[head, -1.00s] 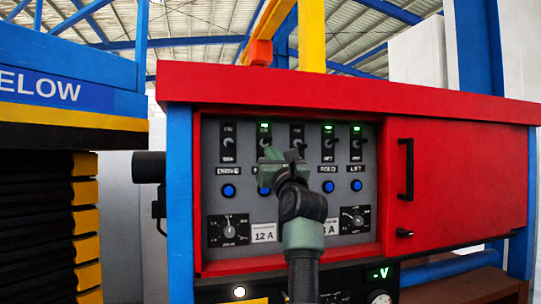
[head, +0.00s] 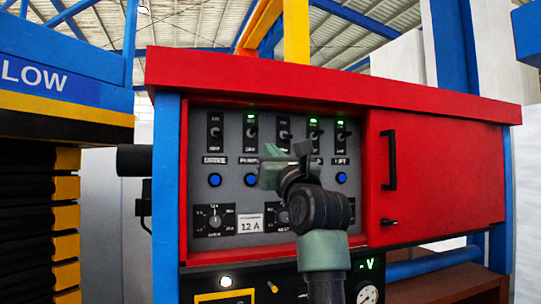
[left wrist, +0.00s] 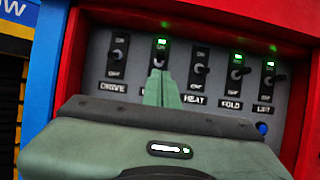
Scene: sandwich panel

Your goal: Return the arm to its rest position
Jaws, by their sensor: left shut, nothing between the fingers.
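My left gripper (head: 290,155) is in front of the control panel in the head view, shut and empty. Its green fingers (left wrist: 168,88) are together in the left wrist view and point at the row of switches. The grey panel (head: 200,150) has several toggle switches along its top. Green lights glow above the second switch (head: 251,133), the fold switch (head: 314,135) and the lift switch (head: 342,135). The drive switch (left wrist: 118,55) and heat switch (left wrist: 200,68) show no light. My arm hides some lower buttons and labels. I cannot tell whether the fingers touch anything. My right gripper is not in view.
The panel sits in a red cabinet (head: 330,82) with a black-handled door (head: 440,180) on the right. Blue posts (head: 166,200) stand at its sides. A black-and-yellow stack (head: 66,220) is at the left. A lower panel with a gauge (head: 367,293) is below.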

